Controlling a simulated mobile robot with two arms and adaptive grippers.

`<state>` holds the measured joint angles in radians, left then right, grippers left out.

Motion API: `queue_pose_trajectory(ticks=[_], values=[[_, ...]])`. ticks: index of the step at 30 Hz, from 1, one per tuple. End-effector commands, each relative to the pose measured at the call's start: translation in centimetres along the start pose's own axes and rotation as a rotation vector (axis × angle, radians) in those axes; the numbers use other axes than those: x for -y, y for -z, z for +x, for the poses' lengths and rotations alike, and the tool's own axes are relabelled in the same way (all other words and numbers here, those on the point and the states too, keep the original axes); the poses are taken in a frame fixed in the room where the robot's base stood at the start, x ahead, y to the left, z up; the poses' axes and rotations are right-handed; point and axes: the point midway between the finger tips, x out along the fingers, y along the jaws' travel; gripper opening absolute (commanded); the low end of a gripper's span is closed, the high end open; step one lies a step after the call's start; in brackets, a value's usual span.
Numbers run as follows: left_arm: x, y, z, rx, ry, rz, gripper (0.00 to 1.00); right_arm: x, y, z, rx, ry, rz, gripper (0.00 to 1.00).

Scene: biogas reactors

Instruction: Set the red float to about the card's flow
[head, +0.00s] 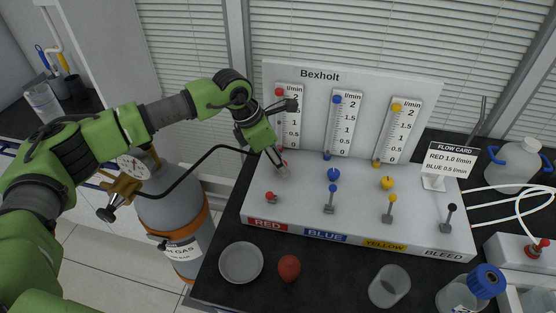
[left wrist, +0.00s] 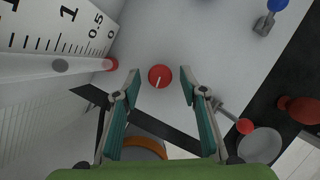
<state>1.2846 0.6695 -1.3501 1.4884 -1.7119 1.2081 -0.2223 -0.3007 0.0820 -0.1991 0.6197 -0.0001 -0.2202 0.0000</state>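The Bexholt panel (head: 320,87) has red, blue and yellow flow tubes. The red tube has a red piece near its top (head: 279,91) and a red end at its foot, also in the left wrist view (left wrist: 110,64). I cannot tell which part is the float; a dark oval shows in the tube there. The flow card (head: 447,160) reads RED 1.0 l/min, BLUE 0.5 l/min. My left gripper (head: 279,165) is over the red column. In the left wrist view its open fingers (left wrist: 159,84) stand either side of the red knob (left wrist: 160,76), apart from it.
Levers stand along the front: red (head: 271,197), blue (head: 331,198), yellow (head: 391,209) and black-topped bleed (head: 449,217). The blue knob (head: 333,174) is right of my gripper.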

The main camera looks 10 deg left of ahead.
Motion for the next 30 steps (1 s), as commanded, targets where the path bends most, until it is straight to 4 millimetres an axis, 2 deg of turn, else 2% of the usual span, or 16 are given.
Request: queue_pose_trajectory(ticks=[9, 13, 24, 30], values=[[0.0, 0.0, -0.1, 0.0, -0.001, 0.0, 0.4, 0.0, 0.3, 0.0, -0.004, 0.0, 0.0, 0.33], [-0.1, -0.1, -1.1, 0.003, -0.002, 0.0, 0.4, 0.1, 0.3, 0.0, -0.004, 0.001, 0.0, 0.33], [-0.1, 0.0, -8.6, 0.003, -0.003, 0.0, 0.4, 0.2, 0.1, 0.0, -0.002, 0.002, 0.0, 0.33], [-0.1, 0.0, -11.3, 0.001, -0.002, -0.001, 0.4, 0.2, 0.1, 0.0, -0.002, 0.002, 0.0, 0.33]])
